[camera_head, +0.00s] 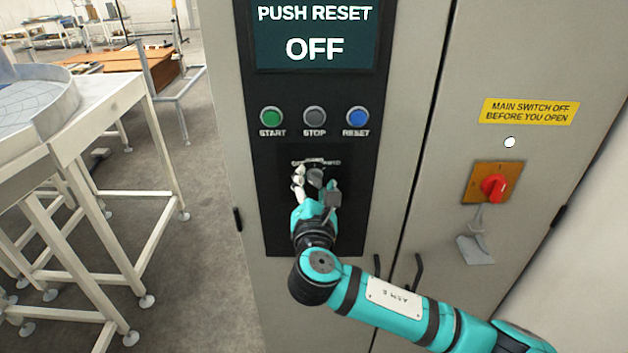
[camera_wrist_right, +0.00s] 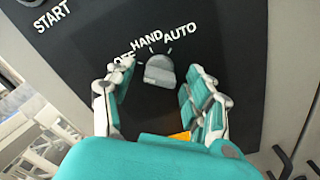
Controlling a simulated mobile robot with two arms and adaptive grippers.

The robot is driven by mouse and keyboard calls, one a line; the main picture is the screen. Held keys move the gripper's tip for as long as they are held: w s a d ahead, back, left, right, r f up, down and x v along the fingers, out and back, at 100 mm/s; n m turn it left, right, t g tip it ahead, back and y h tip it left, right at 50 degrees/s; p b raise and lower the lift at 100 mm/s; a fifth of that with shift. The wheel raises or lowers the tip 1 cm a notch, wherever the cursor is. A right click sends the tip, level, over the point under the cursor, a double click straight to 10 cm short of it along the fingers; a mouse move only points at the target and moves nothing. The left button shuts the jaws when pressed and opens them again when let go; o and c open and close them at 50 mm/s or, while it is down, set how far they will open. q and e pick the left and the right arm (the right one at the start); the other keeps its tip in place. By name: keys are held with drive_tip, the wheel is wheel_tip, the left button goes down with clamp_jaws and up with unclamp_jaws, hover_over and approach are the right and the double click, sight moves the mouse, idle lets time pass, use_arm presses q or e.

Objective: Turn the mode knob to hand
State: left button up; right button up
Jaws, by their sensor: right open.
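The mode knob (camera_head: 315,177) is a small grey knob on the black control panel, below the buttons. In the right wrist view the knob (camera_wrist_right: 159,71) has the labels OFF, HAND and AUTO in an arc above it; I cannot tell for sure which label it points at. My right gripper (camera_head: 316,184) is at the panel with its fingers open on both sides of the knob. In the right wrist view its fingers (camera_wrist_right: 157,84) are spread, with a gap to the knob on each side. My left gripper is not in view.
Above the knob are a green START button (camera_head: 271,117), a grey STOP button (camera_head: 314,117) and a blue RESET button (camera_head: 357,118). The display (camera_head: 315,36) reads PUSH RESET, OFF. A red main switch (camera_head: 494,187) is on the right door. A white-framed table (camera_head: 100,125) stands left.

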drive_tip(key=shift+c, duration=0.2)
clamp_jaws()
drive_tip(key=shift+f, duration=0.1)
drive_tip(key=m+b, duration=0.5)
drive_tip(key=m, duration=0.4)
drive_tip(key=shift+a+m+b, duration=0.1)
drive_tip(key=shift+m+b, duration=0.25)
drive_tip(key=shift+m, duration=0.05)
idle(0.5)
